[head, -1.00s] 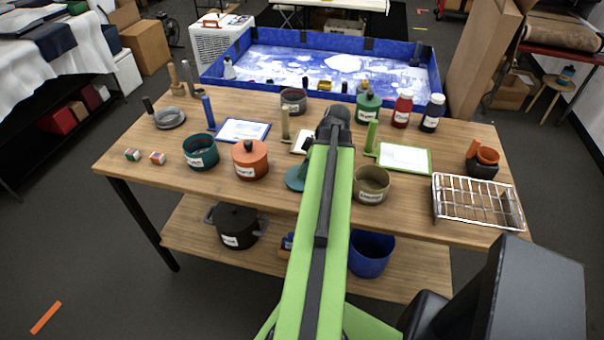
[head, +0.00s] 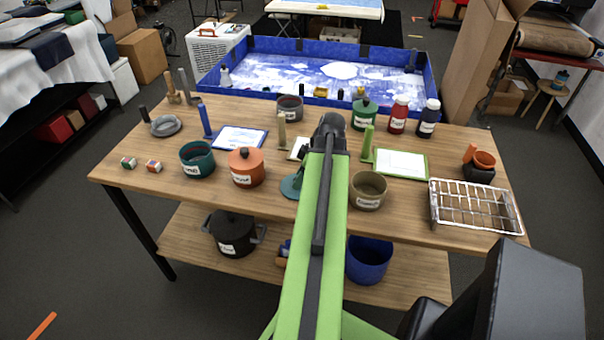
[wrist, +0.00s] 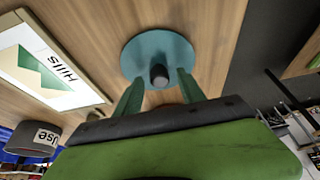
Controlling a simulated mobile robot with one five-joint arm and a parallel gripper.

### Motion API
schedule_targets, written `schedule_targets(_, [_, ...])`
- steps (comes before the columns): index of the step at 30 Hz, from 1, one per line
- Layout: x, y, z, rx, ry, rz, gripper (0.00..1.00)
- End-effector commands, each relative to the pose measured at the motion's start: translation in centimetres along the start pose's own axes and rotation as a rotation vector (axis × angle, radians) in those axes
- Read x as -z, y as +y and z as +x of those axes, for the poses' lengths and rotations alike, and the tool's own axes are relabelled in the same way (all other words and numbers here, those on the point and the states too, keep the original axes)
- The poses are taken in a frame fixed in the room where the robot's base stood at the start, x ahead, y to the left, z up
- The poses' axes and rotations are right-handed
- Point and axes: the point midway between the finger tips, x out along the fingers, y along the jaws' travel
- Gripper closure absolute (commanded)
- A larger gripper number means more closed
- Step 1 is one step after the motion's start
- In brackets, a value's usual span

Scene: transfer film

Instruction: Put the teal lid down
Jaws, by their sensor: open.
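The teal lid (wrist: 160,55) lies flat on the wooden table in the wrist view, with its dark knob (wrist: 159,75) facing my gripper. In the head view the lid (head: 290,187) shows just left of my arm, partly hidden by it. My gripper (wrist: 159,83) is open. Its two green fingers are apart, one on each side of the knob, with gaps visible beside it. The teal pot (head: 197,160) stands open, to the left of the orange pot and well away from the lid.
The orange lidded pot (head: 246,168) stands left of the lid, and an olive pot (head: 368,190) stands right of my arm. A framed card (wrist: 45,65) lies near the lid. A wire rack (head: 474,206) sits at the right. Bare table lies in front of the lid.

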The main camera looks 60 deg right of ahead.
Motion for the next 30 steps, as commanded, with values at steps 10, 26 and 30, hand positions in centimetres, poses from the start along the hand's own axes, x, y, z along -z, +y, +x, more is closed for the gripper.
schedule_targets(10, [0.4, 0.0, -7.3, -0.001, 0.0, 0.003, 0.53])
schedule_targets(26, [-0.1, 0.0, -11.9, -0.001, 0.0, 0.002, 0.53])
schedule_targets(30, [0.3, -0.1, -11.8, 0.003, -0.002, 0.003, 0.53])
